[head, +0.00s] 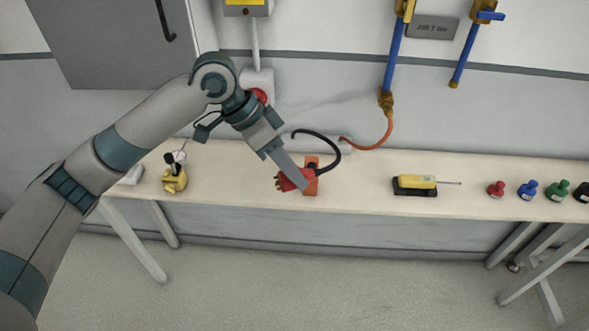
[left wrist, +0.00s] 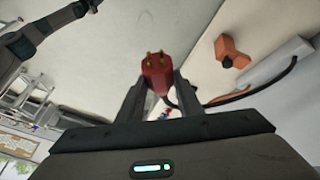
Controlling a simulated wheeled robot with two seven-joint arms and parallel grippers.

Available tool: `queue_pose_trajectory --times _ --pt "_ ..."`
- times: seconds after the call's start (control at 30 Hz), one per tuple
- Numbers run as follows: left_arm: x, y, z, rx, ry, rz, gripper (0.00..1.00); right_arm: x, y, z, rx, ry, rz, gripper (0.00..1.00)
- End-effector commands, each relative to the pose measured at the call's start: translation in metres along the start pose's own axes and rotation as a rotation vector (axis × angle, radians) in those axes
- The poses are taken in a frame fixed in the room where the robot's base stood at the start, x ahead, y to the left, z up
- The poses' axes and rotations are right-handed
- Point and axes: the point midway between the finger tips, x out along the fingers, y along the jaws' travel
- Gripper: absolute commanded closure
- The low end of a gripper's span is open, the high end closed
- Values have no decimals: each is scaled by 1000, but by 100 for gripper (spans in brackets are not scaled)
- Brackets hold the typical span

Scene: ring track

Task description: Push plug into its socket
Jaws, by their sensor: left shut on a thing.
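The red plug (head: 285,183) is between the fingers of my left gripper (head: 297,180), just above or beside the orange block (head: 312,186) on the bench. Its pins point left in the head view. In the left wrist view the plug (left wrist: 156,75) stands between the two fingers with its brass pins facing up the picture. A black cable (head: 333,143) curves from the plug towards the wall. A red round fitting on a pale wall box (head: 258,80), partly hidden behind my left arm, looks like the socket. My right gripper is not in view.
The bench (head: 365,198) is clear between the orange block and a yellow screwdriver (head: 416,182) on a black stand. A yellow valve-like piece (head: 174,180) is at the left, and small coloured bottles (head: 527,190) at the right. An orange hose (head: 378,140) hangs behind.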

Motion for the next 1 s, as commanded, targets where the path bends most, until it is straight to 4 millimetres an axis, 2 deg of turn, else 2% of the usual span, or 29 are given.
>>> queue_pose_trajectory --times 0.27,0.7,1.0 --pt "-34 15 10 -129 41 -73 92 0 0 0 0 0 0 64" --pt "-100 44 29 -401 123 -219 92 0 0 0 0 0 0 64" --pt "-130 57 38 -530 158 -284 92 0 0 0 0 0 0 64"
